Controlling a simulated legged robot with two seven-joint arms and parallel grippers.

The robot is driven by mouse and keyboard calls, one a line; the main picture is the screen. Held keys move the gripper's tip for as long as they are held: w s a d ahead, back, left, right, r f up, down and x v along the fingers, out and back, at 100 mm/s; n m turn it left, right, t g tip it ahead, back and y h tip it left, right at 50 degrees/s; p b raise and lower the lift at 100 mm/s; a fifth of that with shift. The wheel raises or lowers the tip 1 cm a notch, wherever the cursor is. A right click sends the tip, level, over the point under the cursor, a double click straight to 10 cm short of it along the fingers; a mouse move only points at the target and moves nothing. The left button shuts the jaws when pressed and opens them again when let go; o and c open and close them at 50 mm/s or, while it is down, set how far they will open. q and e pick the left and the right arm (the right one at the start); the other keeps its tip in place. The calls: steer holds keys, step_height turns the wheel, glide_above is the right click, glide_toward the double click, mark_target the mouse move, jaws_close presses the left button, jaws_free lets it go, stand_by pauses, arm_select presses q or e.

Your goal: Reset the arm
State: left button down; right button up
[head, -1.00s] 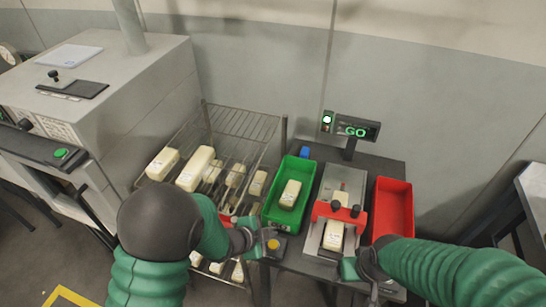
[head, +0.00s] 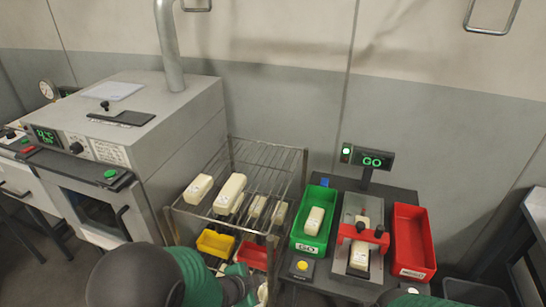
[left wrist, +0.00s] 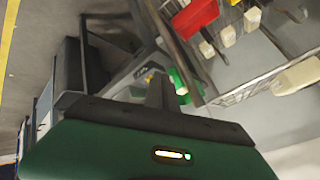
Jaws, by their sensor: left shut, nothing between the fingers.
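My left arm comes in at the bottom of the head view, and its gripper (head: 240,283) is low in front of the wire rack. In the left wrist view the left gripper's dark fingers (left wrist: 160,92) are together with nothing between them. Of my right arm, only a small green and grey part shows at the bottom edge of the head view, below the red-clamped fixture (head: 358,235). Its fingers cannot be made out. A pale block lies in that fixture.
The wire rack (head: 262,160) holds several pale blocks, with yellow (head: 215,243) and red bins below. A green bin (head: 308,246) with one block and an empty-looking red bin (head: 412,240) flank the fixture. A grey oven-like machine (head: 185,130) stands left; a GO display (head: 375,161) stands behind.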

arm_select(q)
steer(key=s+a+r+n+g+y, duration=0.1)
steer(key=s+a+r+n+y, duration=0.1)
steer(key=s+a+n, duration=0.4)
steer(key=s+a+r+n+g+y, duration=0.1)
steer(key=a+r+n+y, duration=0.15)
steer(key=a, duration=0.55)
steer(key=s+r+n+g, duration=0.1)
steer(key=s+n+g, duration=0.1)
steer(key=s+n, duration=0.4)
steer(key=s+a, duration=0.1)
steer(key=s, duration=0.2)
steer(key=shift+s+g, duration=0.15)
steer(key=shift+g, duration=0.15)
arm_select(e)
steer(key=shift+w+d+f, duration=0.1)
steer(key=shift+d, duration=0.1)
arm_select(q)
steer(key=shift+a+n, duration=0.1)
steer(key=shift+n, duration=0.15)
arm_select(e)
steer(key=shift+a, duration=0.1)
